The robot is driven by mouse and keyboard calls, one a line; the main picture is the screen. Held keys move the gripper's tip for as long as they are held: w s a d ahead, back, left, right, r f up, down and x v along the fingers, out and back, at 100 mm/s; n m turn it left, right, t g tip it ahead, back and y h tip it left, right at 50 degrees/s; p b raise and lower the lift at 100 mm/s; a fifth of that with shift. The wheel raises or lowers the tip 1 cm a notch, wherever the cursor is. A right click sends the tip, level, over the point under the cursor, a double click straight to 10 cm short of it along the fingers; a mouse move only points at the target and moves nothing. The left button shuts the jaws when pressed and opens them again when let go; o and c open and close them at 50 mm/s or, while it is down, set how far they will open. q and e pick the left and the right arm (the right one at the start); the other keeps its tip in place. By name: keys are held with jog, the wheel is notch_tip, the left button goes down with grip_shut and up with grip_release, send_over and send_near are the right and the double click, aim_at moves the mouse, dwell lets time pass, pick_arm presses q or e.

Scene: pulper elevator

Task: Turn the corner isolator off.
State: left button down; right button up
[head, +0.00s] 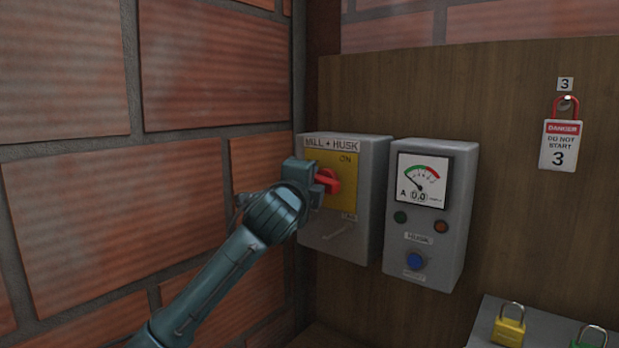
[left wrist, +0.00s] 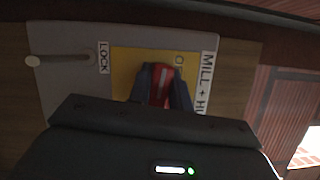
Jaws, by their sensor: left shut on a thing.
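In the left wrist view the red handle (left wrist: 162,88) shows between the two dark fingertips, over the yellow plate (left wrist: 125,63). A LOCK label and a small lever (left wrist: 60,60) show at the left there. My right gripper is not in view.
A grey meter box (head: 455,200) with a dial at 0.0, lamps and a blue button stands right of the isolator. A red padlock with a danger tag (head: 559,145) hangs on the board. Yellow (head: 508,328) and green padlocks sit lower right. The brick wall (head: 70,220) is close on the left.

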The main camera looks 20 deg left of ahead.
pick_arm(q)
jog(key=shift+f+n+g, duration=0.1)
jog(key=shift+n+g, duration=0.2)
jog(key=shift+n, duration=0.4)
jog(key=c, duration=1.3)
grip_release()
jog(key=shift+f, duration=0.1)
jog(key=s+b, duration=0.1)
jog(key=s, duration=0.3)
jog(key=s+b, duration=0.1)
jog(key=s, duration=0.3)
jog(key=s+b, duration=0.1)
jog(key=s, duration=0.4)
jog(key=shift+s+d, duration=0.1)
jog(key=shift+d, duration=0.15)
